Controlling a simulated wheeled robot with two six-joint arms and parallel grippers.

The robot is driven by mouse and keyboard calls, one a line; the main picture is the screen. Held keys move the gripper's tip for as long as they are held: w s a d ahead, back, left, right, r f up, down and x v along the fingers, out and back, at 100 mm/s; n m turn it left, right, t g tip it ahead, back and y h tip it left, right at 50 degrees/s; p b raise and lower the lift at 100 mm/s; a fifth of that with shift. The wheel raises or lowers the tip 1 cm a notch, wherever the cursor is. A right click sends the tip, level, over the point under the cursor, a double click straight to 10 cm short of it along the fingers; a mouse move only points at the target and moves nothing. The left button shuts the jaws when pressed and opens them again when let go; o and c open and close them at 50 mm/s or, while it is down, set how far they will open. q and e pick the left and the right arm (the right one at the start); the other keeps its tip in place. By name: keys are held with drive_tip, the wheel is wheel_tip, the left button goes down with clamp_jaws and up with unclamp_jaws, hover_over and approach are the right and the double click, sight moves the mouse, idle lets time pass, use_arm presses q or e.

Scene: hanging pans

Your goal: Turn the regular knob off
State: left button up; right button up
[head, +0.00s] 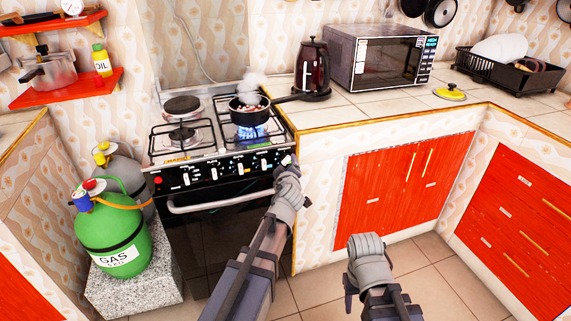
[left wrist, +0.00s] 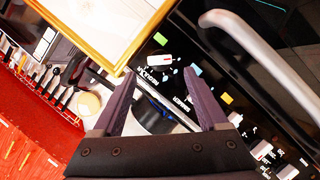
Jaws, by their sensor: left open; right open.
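The stove (head: 215,195) has a black front panel with a row of white knobs, one of them a knob (head: 240,168) left of my left arm. A blue flame (head: 250,131) burns under a small black pan (head: 268,101) on the front right burner. My left gripper (head: 286,168) is at the right end of the panel. In the left wrist view my left gripper (left wrist: 160,72) is open and empty, with a white knob (left wrist: 160,59) ahead between its fingertips, not gripped. Which knob is the regular one I cannot tell. My right gripper (head: 367,243) is open, low before the red cabinet.
The oven handle (head: 220,202) runs just below the knobs. The tiled counter (head: 330,108) adjoins the stove's right side and carries a kettle (head: 312,66) and a microwave (head: 378,60). A green gas bottle (head: 112,235) stands at left. The floor by my right gripper is clear.

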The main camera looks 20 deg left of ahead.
sight(286, 160)
use_arm(q)
drive_tip(key=b+x, duration=0.1)
drive_tip(key=x, duration=0.4)
clamp_jaws()
idle(0.5)
